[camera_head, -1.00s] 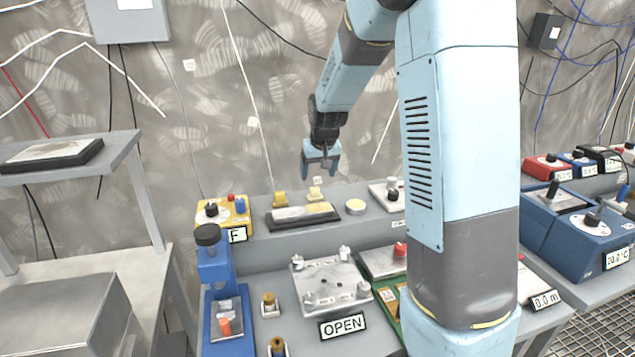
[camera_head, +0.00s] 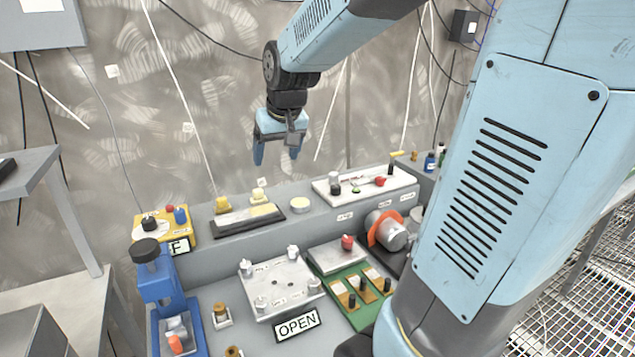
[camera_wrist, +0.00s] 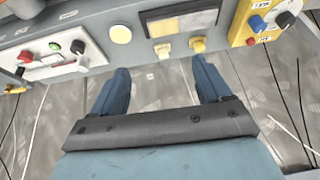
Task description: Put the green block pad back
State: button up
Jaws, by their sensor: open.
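A green board (camera_head: 352,314) with several small tan blocks and dark pegs lies on the bench, right of the OPEN sign. It is the only green pad-like thing I make out. My arm hides part of its right side. My gripper (camera_head: 277,154) is open and empty, with both blue fingers pointing down. It hangs in the air in front of the wall, above the back ledge and well apart from the board. In the wrist view my gripper (camera_wrist: 160,70) has nothing between its fingers, and the green board does not show there.
A black-framed tray (camera_head: 240,230) and a white panel with knobs (camera_head: 350,190) sit on the back ledge. A metal plate with posts (camera_head: 280,285) stands behind the OPEN sign (camera_head: 298,325). A blue clamp device (camera_head: 160,285) stands left. The air around my gripper is free.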

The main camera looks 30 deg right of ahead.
jog(key=s+r, duration=0.1)
jog(key=s, duration=1.8)
jog(key=shift+s+r+t, duration=0.2)
jog(key=shift+s+t, duration=0.1)
jog(key=shift+s, duration=0.1)
